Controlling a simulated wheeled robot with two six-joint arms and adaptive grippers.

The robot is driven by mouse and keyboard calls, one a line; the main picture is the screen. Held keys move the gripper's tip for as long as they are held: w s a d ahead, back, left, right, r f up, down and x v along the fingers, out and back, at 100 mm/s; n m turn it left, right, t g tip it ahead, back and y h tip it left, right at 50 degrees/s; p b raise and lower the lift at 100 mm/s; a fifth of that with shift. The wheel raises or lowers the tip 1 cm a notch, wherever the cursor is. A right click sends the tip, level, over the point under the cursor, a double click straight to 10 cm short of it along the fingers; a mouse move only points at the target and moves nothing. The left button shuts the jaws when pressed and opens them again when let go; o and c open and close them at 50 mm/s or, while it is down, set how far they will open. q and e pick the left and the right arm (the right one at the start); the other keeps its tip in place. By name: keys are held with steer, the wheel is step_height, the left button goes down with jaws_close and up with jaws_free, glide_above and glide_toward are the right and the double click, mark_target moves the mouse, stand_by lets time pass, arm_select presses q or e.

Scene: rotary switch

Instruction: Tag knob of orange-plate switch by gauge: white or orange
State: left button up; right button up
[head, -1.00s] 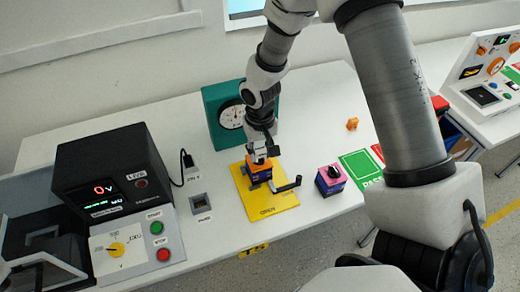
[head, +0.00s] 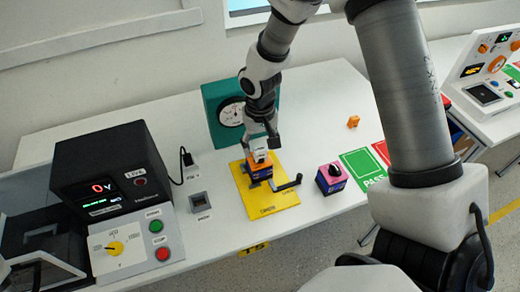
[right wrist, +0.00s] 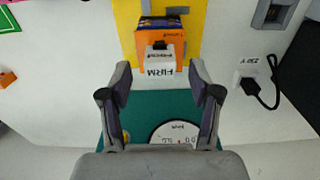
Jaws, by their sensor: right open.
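The orange-plate switch (head: 257,172) has a blue body and stands upright on a yellow plate (head: 270,209). A white tag (head: 260,156) lettered "FIRM" sits over its knob; it also shows in the right wrist view (right wrist: 160,66). An orange tag (head: 353,122) lies loose on the table to the right. The gauge (head: 229,115) is a teal box with a round white dial behind the switch; its reading is not clear. My right gripper (head: 262,143) is open just above the white tag, fingers apart on either side (right wrist: 160,77).
A pink-plate switch (head: 331,176) with a black knob stands right of the yellow plate, beside a green PASS card (head: 362,168). A black meter (head: 110,175) and control panel (head: 135,245) occupy the left.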

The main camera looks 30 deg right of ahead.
step_height(320, 180, up, 9)
steer(key=shift+r, duration=0.15)
steer(key=shift+r, duration=0.1)
step_height(320, 180, up, 9)
steer(key=p, duration=1)
glide_above(260, 149)
steer(key=shift+s+b, duration=0.1)
steer(key=shift+b, duration=0.25)
